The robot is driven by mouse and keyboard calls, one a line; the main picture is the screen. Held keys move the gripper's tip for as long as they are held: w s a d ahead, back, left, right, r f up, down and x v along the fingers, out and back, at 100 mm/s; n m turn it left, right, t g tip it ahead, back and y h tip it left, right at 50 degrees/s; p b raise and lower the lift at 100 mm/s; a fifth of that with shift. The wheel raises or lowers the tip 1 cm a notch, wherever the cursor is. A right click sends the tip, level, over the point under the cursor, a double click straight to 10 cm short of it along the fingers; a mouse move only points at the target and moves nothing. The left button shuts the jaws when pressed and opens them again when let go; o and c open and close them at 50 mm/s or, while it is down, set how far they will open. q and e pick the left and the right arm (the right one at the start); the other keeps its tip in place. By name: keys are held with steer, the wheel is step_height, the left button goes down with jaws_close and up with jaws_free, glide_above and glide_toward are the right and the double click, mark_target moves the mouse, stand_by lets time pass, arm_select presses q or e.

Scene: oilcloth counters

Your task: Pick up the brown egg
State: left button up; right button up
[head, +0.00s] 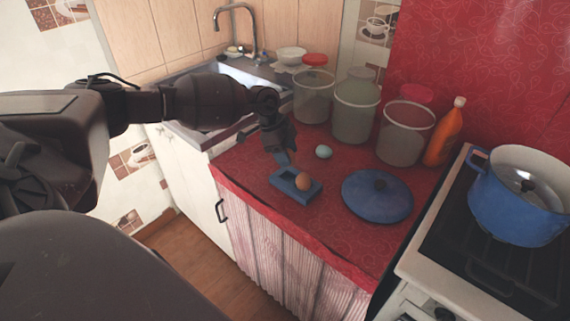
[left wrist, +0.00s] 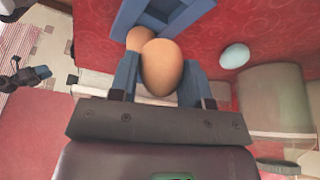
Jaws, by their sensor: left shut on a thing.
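My left gripper (head: 286,160) is above the left end of a small blue open holder (head: 311,194) on the red counter. In the left wrist view its blue fingers (left wrist: 158,85) are shut on a brown egg (left wrist: 162,68). In the head view the fingers mostly hide this egg. A second brown egg (head: 303,181) sits at the blue holder. In the left wrist view this second egg (left wrist: 137,38) is partly hidden behind the held one, beside the holder's blue wall (left wrist: 127,17).
A pale blue egg (head: 323,152) lies behind the holder. A round blue lid (head: 377,196) lies to its right. Several clear jars (head: 356,111) and an orange bottle (head: 444,135) stand behind. A blue pot (head: 513,205) is on the stove at right.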

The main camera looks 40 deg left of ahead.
arm_select(q)
step_height(320, 180, up, 14)
steer(key=p, duration=0.2)
arm_select(e)
step_height(320, 180, up, 11)
steer(key=p, duration=0.8)
arm_select(q)
steer(key=w+d+r, duration=0.2)
steer(key=w+d, duration=0.1)
steer(key=d, duration=1.1)
steer(key=w+d+r+b, duration=0.1)
steer(key=w+d+r, duration=0.1)
steer(key=d, duration=1.2)
steer(key=w+d+r, duration=0.1)
steer(key=w+d, duration=0.3)
steer(key=d, duration=1)
steer(key=shift+w+d+r+b, duration=0.25)
steer(key=shift+d+r+b, duration=0.1)
steer(key=shift+r, duration=0.05)
steer(key=w+d+f+b, duration=0.1)
steer(key=w+d+b, duration=0.2)
steer(key=d+b, duration=0.6)
steer(key=d, duration=0.4)
steer(key=shift+d+f, duration=0.3)
arm_select(e)
step_height(320, 180, down, 12)
steer(key=shift+r, duration=0.2)
steer(key=shift+s+f, duration=0.25)
steer(key=shift+s, duration=0.1)
